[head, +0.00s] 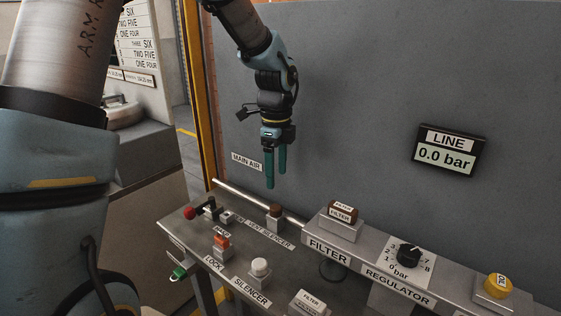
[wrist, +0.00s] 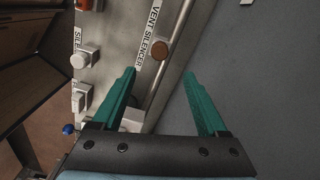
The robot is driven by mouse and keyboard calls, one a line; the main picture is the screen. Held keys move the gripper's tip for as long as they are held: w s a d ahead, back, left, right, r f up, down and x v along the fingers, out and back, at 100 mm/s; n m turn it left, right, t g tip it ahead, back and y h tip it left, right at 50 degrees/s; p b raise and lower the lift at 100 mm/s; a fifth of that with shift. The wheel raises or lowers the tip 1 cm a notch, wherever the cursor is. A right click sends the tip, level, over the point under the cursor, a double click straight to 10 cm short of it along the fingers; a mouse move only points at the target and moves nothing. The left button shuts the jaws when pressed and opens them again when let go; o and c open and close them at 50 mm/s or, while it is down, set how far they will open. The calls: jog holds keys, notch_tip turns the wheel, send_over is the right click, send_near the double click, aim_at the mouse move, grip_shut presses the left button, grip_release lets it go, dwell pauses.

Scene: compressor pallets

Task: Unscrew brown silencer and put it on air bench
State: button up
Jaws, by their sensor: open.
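The brown silencer (head: 274,211) stands upright on a small grey block at the back of the air bench (head: 298,262), beside the VENT SILENCER label. In the wrist view the silencer (wrist: 160,49) shows as a brown round top, beyond the fingertips and roughly centred between them. My gripper (head: 276,180) points down above the silencer, with its two green fingers apart and nothing between them. The open fingers also show in the wrist view (wrist: 160,75). A gap shows between the fingertips and the silencer.
A white silencer (head: 260,267), an orange lock part (head: 221,240) and a red-knobbed valve (head: 190,213) stand on the bench. A brown filter (head: 343,211) and regulator knob (head: 407,255) sit on the right rail. The LINE display (head: 447,150) reads 0.0 bar. A grey wall rises behind.

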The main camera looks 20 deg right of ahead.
aim_at(277, 207)
notch_tip(277, 207, down, 11)
jog(key=shift+r+p, duration=0.2)
jog(key=shift+p, duration=0.7)
jog(key=c, duration=1.2)
jog(key=o, duration=1.2)
